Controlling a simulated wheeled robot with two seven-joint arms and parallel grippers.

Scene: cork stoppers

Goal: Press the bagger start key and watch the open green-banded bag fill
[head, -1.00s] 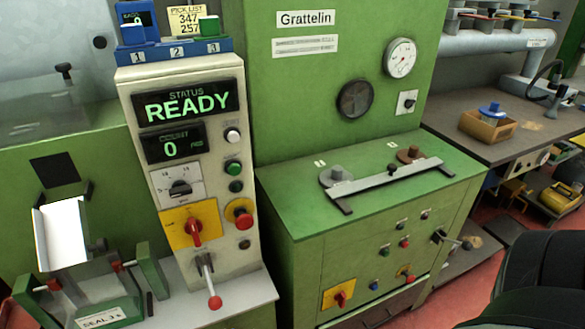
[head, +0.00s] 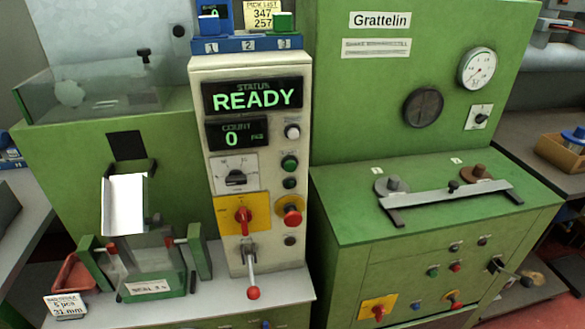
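The bagger's control panel (head: 261,130) stands left of centre in the head view. Its status display (head: 252,96) reads READY and its count display (head: 238,132) reads 0. A green button (head: 289,163) sits on the panel's right side, below a white one (head: 292,132); I cannot read their labels. An open clear bag with a green band (head: 168,284) stands under the white chute (head: 125,204), between green clamp jaws. No pieces can be made out in the bag. Neither of my grippers is in view.
A red mushroom button (head: 291,215), a red rotary switch (head: 243,215) and a red-knobbed lever (head: 253,293) are on the same panel. A red tray (head: 75,273) with a card stands left of the bag. The green Grattelin machine (head: 435,215) fills the right.

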